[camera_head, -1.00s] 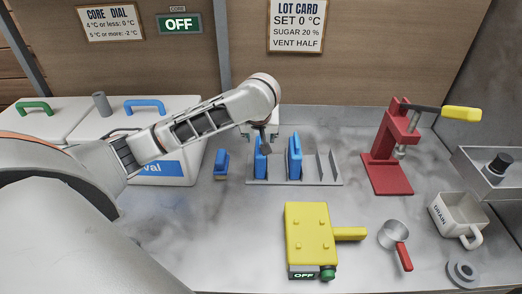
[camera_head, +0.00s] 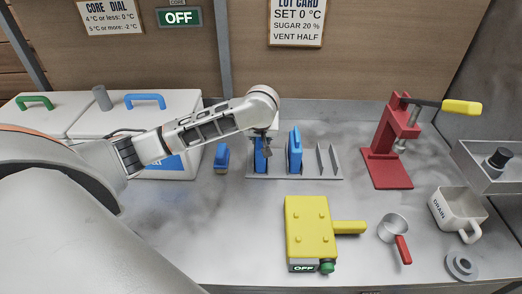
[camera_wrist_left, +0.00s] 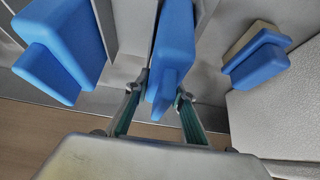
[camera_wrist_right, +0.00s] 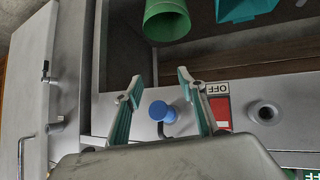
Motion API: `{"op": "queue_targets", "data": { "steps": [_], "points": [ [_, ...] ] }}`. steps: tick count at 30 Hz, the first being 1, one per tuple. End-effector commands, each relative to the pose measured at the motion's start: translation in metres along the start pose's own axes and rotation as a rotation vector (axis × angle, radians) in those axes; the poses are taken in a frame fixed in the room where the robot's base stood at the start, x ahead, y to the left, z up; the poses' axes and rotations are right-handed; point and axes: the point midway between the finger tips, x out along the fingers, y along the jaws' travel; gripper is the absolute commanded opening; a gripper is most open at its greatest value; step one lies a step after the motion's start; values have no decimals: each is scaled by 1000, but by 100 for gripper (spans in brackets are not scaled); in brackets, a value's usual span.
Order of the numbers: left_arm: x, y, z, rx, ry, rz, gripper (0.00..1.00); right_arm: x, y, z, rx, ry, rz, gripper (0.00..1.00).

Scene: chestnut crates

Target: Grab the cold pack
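Two blue cold packs stand upright in a grey slotted rack (camera_head: 320,179) in the head view: a left one (camera_head: 260,160) and a right one (camera_head: 294,152). My left gripper (camera_head: 267,150) is down at the left pack. In the left wrist view its fingertips (camera_wrist_left: 163,86) lie close against both sides of that pack (camera_wrist_left: 172,45), drawn in narrower than my right fingers. The pack is still in the rack. The right pack also shows in the left wrist view (camera_wrist_left: 65,45). My right gripper (camera_wrist_right: 159,82) is open and empty, seen only in its wrist view.
A small blue-topped block (camera_head: 221,158) lies left of the rack, beside white coolers (camera_head: 185,115). A yellow device (camera_head: 308,225) marked OFF, a handled metal cup (camera_head: 393,228), a red press (camera_head: 388,170) and a DRAIN mug (camera_head: 455,213) stand in front and right.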

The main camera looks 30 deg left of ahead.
Motion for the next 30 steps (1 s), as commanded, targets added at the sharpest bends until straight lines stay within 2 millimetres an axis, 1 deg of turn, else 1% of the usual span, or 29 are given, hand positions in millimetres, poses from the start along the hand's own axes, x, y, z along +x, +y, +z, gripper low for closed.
{"op": "queue_targets", "data": {
  "steps": [1, 2, 11, 17, 23, 30],
  "points": [
    [0, 0, 0, 0, 0, 0, 5, 0, 0, 0, 0, 1, 0, 40],
    [0, 0, 0, 0, 0, 0, 0, 0, 0, -1, 0, 1, 0, 40],
    [-1, 0, -1, -1, 2, 0, 0, 0, 2, 0, -6, 1, 0, 40],
    [-9, 0, -7, -1, 3, 0, 0, 0, 4, 1, -14, 0, -1, 40],
    [-31, 1, -21, -2, 5, 3, 0, 0, 4, 1, -14, 0, -1, 40],
    [-70, 1, -47, -1, 6, 2, 0, 0, 3, 0, -9, 0, 0, 40]
  ]
}}
